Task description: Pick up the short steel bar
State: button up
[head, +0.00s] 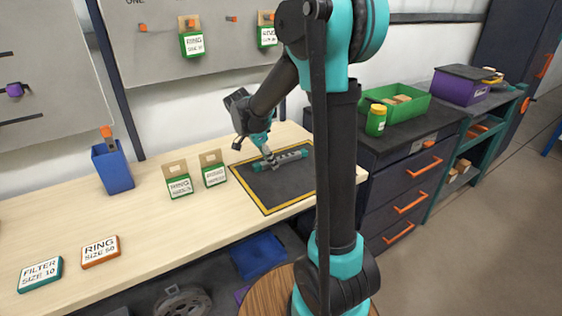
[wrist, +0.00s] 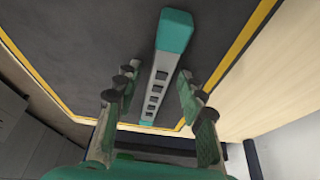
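A bar (head: 291,156) with a grey slotted middle and teal ends lies on the dark mat (head: 294,184) with a yellow border. It is the only bar I see on the mat. In the wrist view the bar (wrist: 160,82) runs lengthwise between the fingers of my gripper (wrist: 156,76). My gripper is open, with a gap on each side of the bar. In the head view my gripper (head: 264,152) points down over the bar's left part and hides some of it. I cannot tell how far the fingertips are above the mat.
Two small labelled boxes (head: 179,185) (head: 214,174) stand left of the mat. A blue bin (head: 112,169) stands further left. Flat FILTER (head: 40,275) and RING (head: 100,252) tags lie at the front left. A green tray (head: 412,113) and green jar (head: 376,121) stand on the dark cabinet at right.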

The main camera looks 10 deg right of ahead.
grip_shut()
notch_tip(320, 180, up, 20)
dwell(0.9)
jog(key=shift+a, duration=0.1)
